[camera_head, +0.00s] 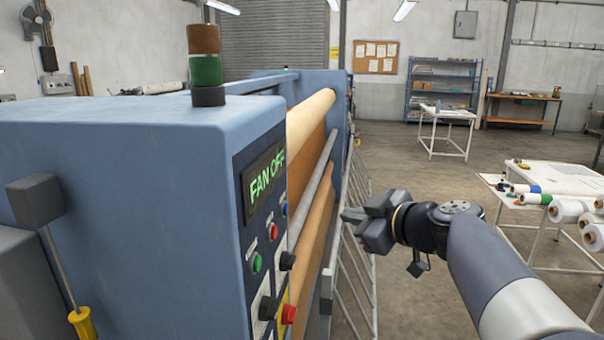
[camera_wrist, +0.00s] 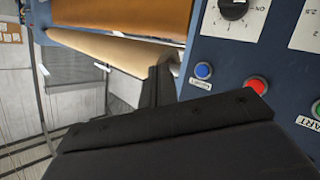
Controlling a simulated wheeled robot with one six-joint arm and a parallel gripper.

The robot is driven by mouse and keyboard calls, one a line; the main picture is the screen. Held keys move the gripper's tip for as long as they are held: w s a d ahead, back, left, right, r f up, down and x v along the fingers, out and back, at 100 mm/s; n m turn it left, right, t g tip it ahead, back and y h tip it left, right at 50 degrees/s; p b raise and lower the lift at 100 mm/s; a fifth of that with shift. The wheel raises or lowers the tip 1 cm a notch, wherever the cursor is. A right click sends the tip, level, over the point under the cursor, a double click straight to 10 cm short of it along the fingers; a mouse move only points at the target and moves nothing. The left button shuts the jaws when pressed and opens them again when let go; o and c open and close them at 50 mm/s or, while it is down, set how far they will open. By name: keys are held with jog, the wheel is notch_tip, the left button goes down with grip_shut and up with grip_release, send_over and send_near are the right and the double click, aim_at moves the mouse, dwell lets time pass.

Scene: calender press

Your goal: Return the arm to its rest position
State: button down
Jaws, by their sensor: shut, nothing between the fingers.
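My gripper (camera_head: 352,215) is at the end of my arm, which reaches in from the lower right in the head view. It is shut and empty, pointing left toward the blue press (camera_head: 160,190), in front of its roller side and apart from the control panel. In the wrist view my gripper (camera_wrist: 160,85) shows as dark fingers over the roller area. A blue button (camera_wrist: 203,71) and a red button (camera_wrist: 257,86) on the panel are to its right. The panel's display (camera_head: 265,180) reads "FAN OFF" in green.
A slatted metal guard (camera_head: 352,270) stands along the press, close below my gripper. A white table (camera_head: 560,178) with several rolls is at right, near my arm. Open floor (camera_head: 410,175) lies behind my gripper.

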jog(key=a, duration=0.2)
jog(key=w+a+b, duration=0.1)
jog(key=a, duration=0.2)
jog(key=shift+a+f, duration=0.1)
jog(key=shift+f, duration=0.1)
dwell(0.3)
jog(key=shift+b, duration=0.7)
jog(key=shift+r+p, duration=0.55)
jog(key=shift+p, duration=0.7)
jog(key=p, duration=0.3)
